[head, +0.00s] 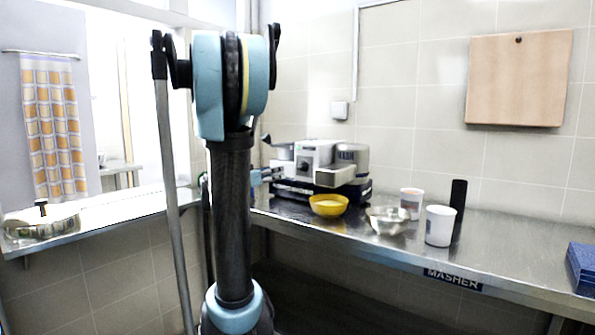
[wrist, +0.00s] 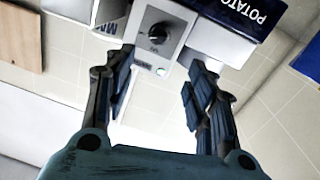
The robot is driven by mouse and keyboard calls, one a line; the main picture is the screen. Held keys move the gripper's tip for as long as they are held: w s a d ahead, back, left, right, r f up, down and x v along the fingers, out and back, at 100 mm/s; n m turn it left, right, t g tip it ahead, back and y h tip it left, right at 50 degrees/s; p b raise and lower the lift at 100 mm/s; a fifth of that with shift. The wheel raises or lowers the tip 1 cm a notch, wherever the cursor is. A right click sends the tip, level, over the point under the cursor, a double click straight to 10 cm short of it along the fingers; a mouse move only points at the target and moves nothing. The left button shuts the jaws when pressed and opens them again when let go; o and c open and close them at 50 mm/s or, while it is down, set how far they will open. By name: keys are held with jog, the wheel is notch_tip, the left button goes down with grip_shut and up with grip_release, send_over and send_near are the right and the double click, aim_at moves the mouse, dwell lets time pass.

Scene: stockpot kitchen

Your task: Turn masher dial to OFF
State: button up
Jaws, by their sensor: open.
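The masher (head: 345,178) is a white and grey machine on a dark base, standing on the steel counter in the head view. Its dial (wrist: 157,34) is a small black round knob on a grey panel, at the top middle of the wrist view. The dial's setting is too small to read. My gripper (wrist: 160,68) is open and empty, with its two dark fingers spread below the dial in the picture. The knob shows beyond the fingertips, apart from them. In the head view my gripper (head: 270,175) is at the left side of the masher, partly hidden behind my arm.
A yellow bowl (head: 328,206), a metal bowl (head: 387,221), two white cups (head: 440,226) and a black cylinder (head: 458,196) stand in front of and right of the masher. A dark blue box lettered "POTATO" (wrist: 245,14) shows near the dial. The counter's right part is mostly clear.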

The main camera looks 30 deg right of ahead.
aim_at(299, 167)
jog(key=x, duration=1.6)
jog(key=shift+d, duration=0.25)
jog(key=shift+c, duration=0.3)
jog(key=c, duration=1)
